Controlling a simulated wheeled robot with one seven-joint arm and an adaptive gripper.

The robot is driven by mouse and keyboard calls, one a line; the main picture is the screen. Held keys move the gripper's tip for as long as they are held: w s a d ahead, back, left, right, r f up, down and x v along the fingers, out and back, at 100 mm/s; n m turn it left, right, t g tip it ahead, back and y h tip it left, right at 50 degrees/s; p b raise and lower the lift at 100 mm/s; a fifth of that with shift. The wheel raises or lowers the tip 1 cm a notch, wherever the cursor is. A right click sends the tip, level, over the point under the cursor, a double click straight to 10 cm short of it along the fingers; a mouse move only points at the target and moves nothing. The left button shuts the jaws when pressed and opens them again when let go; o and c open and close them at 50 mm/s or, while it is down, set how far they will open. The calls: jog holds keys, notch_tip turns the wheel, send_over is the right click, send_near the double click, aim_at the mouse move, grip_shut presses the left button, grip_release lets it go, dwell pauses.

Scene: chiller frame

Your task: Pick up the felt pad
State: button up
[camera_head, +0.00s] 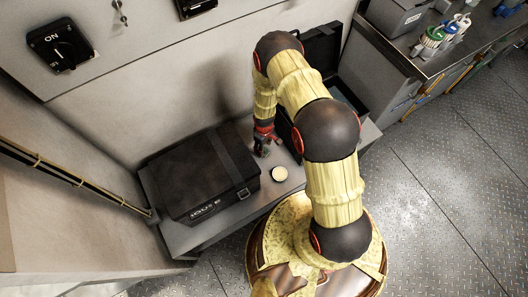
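A small round cream disc (279,174), which looks like the felt pad, lies flat on the grey shelf (190,238). It is to the right of a closed black case. My gripper (265,152) points down over the shelf, up and left of the disc in the picture. It looks apart from the disc. The fingers are small and dark here, so I cannot tell whether they are open or shut. I see nothing held in them.
The closed black case (198,172) fills the shelf's left part. An open dark case (318,50) stands on the right, partly behind my arm. A wall with a black ON switch (62,45) rises behind. A metal workbench (440,40) with bottles is at upper right.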

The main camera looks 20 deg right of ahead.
notch_tip(320, 180, down, 3)
jog(key=shift+r+b, duration=0.2)
jog(key=shift+b, duration=0.1)
jog(key=c, duration=1.1)
grip_shut()
jog(key=shift+r, duration=0.1)
